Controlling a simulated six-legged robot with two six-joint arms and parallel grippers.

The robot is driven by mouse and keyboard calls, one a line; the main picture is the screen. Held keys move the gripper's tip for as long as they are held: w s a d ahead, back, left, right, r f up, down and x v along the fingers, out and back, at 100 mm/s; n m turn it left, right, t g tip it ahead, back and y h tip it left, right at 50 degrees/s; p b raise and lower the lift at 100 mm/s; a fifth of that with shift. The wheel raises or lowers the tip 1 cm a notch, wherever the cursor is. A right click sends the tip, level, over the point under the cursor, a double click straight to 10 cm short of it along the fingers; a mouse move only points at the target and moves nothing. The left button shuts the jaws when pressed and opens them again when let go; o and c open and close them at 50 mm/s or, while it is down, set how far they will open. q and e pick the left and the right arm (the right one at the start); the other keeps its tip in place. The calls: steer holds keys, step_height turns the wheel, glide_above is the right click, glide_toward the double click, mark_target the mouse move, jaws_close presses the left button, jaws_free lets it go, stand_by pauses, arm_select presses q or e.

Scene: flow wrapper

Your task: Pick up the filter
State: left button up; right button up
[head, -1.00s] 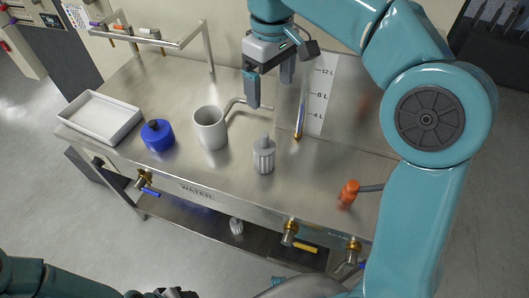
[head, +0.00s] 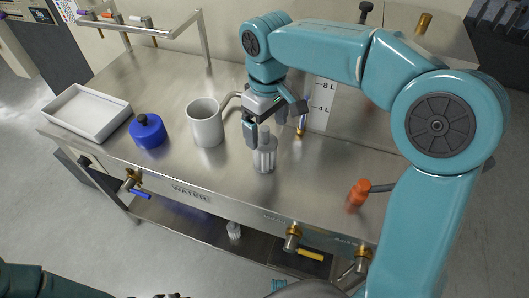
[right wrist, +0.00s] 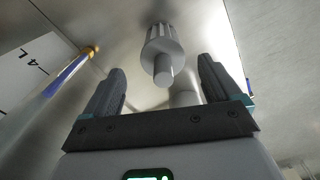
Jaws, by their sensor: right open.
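The filter (head: 264,158) is a pale grey ribbed cylinder with a narrower stem on top, standing upright on the steel bench. My right gripper (head: 265,130) is open and empty, pointing down over the filter, its fingers close to the stem. In the right wrist view the filter (right wrist: 161,45) shows stem towards the camera, ahead of and between the two spread fingers of the gripper (right wrist: 160,80). I see no finger touching it. A similar ribbed piece (head: 233,230) lies on the lower shelf. My left arm shows only at the bottom left; its gripper is out of frame.
A white mug (head: 206,125) and a blue lidded piece (head: 148,131) stand left of the filter, with a white tray (head: 87,113) farther left. An orange fitting (head: 358,196) is at right.

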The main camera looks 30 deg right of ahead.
mark_target(265, 138)
steer(key=f, duration=0.4)
steer(key=shift+a+f+b, duration=0.1)
steer(key=shift+a+b, duration=0.1)
steer(key=shift+b, duration=0.1)
steer(key=c, duration=1.5)
